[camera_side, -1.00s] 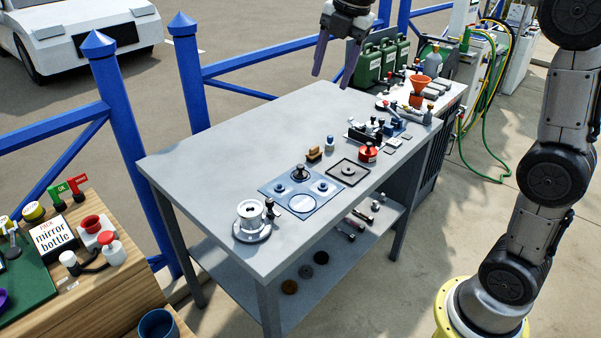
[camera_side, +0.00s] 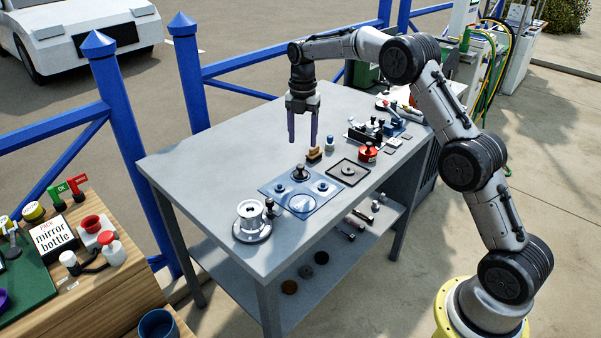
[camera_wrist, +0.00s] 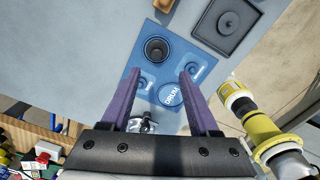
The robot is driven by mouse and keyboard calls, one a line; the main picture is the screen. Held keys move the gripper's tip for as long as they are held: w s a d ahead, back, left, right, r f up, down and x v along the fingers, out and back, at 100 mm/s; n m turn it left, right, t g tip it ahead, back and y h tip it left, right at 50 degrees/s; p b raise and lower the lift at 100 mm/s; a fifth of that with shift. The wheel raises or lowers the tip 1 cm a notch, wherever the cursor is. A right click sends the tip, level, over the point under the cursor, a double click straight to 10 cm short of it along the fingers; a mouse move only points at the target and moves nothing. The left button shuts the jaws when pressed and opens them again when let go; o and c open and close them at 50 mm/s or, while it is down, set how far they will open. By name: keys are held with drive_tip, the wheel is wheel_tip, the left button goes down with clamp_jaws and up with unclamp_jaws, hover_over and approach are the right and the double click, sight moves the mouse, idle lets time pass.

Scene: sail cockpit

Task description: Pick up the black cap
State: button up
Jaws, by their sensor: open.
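The black cap (camera_side: 300,173) stands upright near the back corner of a blue mat (camera_side: 272,187) on the grey workbench. In the wrist view the cap (camera_wrist: 156,48) appears as a dark round shape with a raised middle, a little beyond my fingertips and roughly centred between them. My gripper (camera_side: 303,142) points down above the bench near the cap. Its purple fingers are apart with nothing between them. They also show in the wrist view (camera_wrist: 159,74), overlapping the picture of the mat.
A square black tray (camera_side: 348,172) lies right of the mat, with a red can (camera_side: 367,153) behind it. A brown block (camera_side: 314,154) and a small blue-white bottle (camera_side: 330,143) stand close behind the cap. A silver winch (camera_side: 251,217) stands at front left. The bench's left part is clear.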

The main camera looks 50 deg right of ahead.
sight(300, 166)
drive_tip(key=f, duration=0.9)
drive_tip(key=shift+w+a, duration=0.1)
drive_tip(key=shift+w, duration=0.2)
drive_tip(key=shift+r, duration=0.1)
clamp_jaws()
